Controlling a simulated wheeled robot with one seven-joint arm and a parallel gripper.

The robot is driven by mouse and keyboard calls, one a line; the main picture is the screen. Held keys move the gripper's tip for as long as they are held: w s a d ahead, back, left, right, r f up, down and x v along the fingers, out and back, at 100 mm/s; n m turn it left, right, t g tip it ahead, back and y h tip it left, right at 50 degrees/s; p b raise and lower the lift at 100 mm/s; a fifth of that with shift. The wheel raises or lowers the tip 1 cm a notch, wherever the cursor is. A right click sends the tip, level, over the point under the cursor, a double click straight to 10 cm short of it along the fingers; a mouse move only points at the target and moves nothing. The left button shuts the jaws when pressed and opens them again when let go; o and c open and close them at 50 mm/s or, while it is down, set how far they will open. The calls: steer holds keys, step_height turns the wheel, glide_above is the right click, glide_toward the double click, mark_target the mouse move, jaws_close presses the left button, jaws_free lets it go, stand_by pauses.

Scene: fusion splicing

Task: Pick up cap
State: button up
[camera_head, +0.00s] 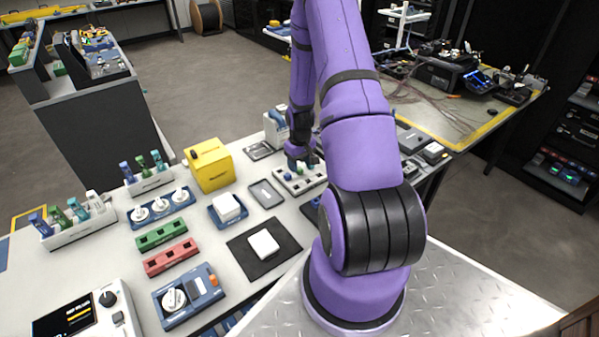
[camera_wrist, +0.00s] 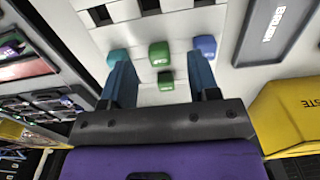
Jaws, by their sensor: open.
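My gripper (camera_wrist: 160,68) is open in the wrist view, its two blue fingers spread apart. A green cap (camera_wrist: 160,53) shows between the fingertips, and a smaller dark green cap (camera_wrist: 166,80) lies lower between the fingers. A teal cap (camera_wrist: 118,57) is by the left fingertip and a blue cap (camera_wrist: 205,46) by the right one. I cannot tell whether the fingers touch any cap. In the head view, my gripper (camera_head: 300,157) is low over the white rack (camera_head: 312,185) that bears the caps, and partly hides them.
A yellow box (camera_head: 209,165) stands left of the rack, and a grey tray (camera_head: 266,194) lies between them. It also shows at the upper right of the wrist view (camera_wrist: 275,30). A black mat (camera_head: 240,252) with a white block (camera_head: 264,244) lies nearer.

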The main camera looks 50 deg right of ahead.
mark_target(300, 170)
steer(key=shift+d+f, duration=0.1)
steer(key=shift+f, duration=1.45)
steer(key=c, duration=0.9)
steer(key=shift+r, duration=0.15)
steer(key=shift+r, duration=0.6)
step_height(300, 170, up, 2)
steer(key=shift+r, duration=0.1)
steer(key=s+a, duration=0.3)
steer(key=a, duration=0.1)
steer(key=s+a+r, duration=0.1)
steer(key=s+a, duration=0.2)
steer(key=a, duration=0.1)
steer(key=s+a, duration=0.4)
steer(key=shift+a+r, duration=0.2)
steer(key=shift+o, duration=0.3)
steer(key=shift+c, duration=0.3)
